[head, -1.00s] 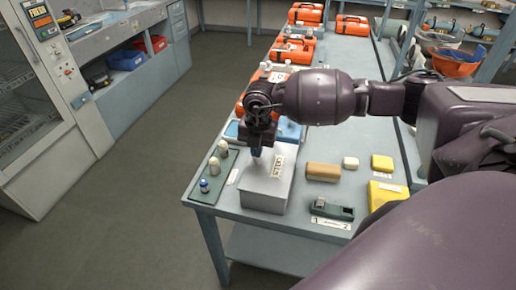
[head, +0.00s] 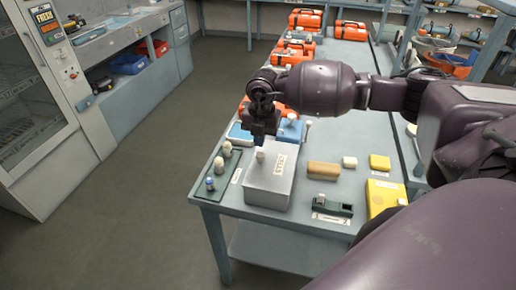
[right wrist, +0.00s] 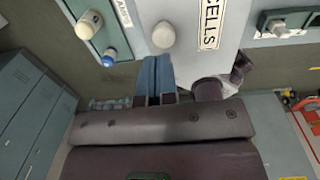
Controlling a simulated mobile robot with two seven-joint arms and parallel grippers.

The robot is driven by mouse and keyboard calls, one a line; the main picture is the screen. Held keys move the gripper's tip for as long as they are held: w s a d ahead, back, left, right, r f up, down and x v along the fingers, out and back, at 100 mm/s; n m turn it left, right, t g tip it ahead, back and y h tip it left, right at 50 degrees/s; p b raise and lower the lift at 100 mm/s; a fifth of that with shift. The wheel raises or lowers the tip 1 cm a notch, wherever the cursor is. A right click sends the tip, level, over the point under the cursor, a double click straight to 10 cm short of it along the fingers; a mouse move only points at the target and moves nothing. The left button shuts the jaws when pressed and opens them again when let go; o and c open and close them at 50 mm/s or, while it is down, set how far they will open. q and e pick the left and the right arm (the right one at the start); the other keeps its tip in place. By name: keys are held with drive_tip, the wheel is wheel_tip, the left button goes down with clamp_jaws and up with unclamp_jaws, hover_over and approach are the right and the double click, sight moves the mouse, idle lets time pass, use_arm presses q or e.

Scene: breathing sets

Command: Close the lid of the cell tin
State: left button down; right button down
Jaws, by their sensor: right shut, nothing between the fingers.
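The cell tin is a light grey box (head: 268,190) at the near left of the table. Its lid, with a CELLS label (head: 280,166) and a pale round knob (head: 260,156), lies flat over the top with no gap that I can see. In the right wrist view the lid (right wrist: 190,60) shows with its knob (right wrist: 163,35) and label (right wrist: 210,22). My right gripper (head: 262,141) is above and behind the knob; its blue fingers (right wrist: 155,72) are together, empty and apart from the knob. My left gripper is not in view.
Left of the tin is a green tray (head: 212,191) with pale knobbed pieces and a blue-topped one. To the right are a tan block (head: 323,170), a green device (head: 332,206) and yellow items (head: 382,195). Orange cases (head: 293,50) stand farther back.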

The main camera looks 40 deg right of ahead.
wheel_tip(320, 180, up, 10)
drive_tip(key=b, duration=0.1)
drive_tip(key=shift+w, duration=0.15)
drive_tip(key=s+a+f+y, duration=0.3)
drive_tip(key=a+y, duration=0.2)
drive_tip(key=a, duration=0.2)
drive_tip(key=s+a+f+t+y, duration=0.1)
drive_tip(key=s+a+f+y, duration=0.1)
drive_tip(key=a+y, duration=0.45)
drive_tip(key=s+a+f+y, duration=0.3)
drive_tip(key=a+y, duration=0.2)
drive_tip(key=a, duration=0.3)
drive_tip(key=s+d+f+m+t+h, duration=0.3)
drive_tip(key=s+d+f+m+h, duration=0.1)
drive_tip(key=f+m, duration=0.3)
drive_tip(key=s+d+f+m+t+h, duration=0.3)
drive_tip(key=s+d+f+m+h, duration=0.2)
drive_tip(key=f+m+h, duration=0.2)
drive_tip(key=s+d+f+m+t+h, duration=0.4)
drive_tip(key=f+m, duration=0.4)
drive_tip(key=m, duration=0.3)
drive_tip(key=shift+s+d+f+h, duration=0.15)
drive_tip(key=shift+s+d+h, duration=0.55)
drive_tip(key=shift+h, duration=0.35)
drive_tip(key=shift+w, duration=0.1)
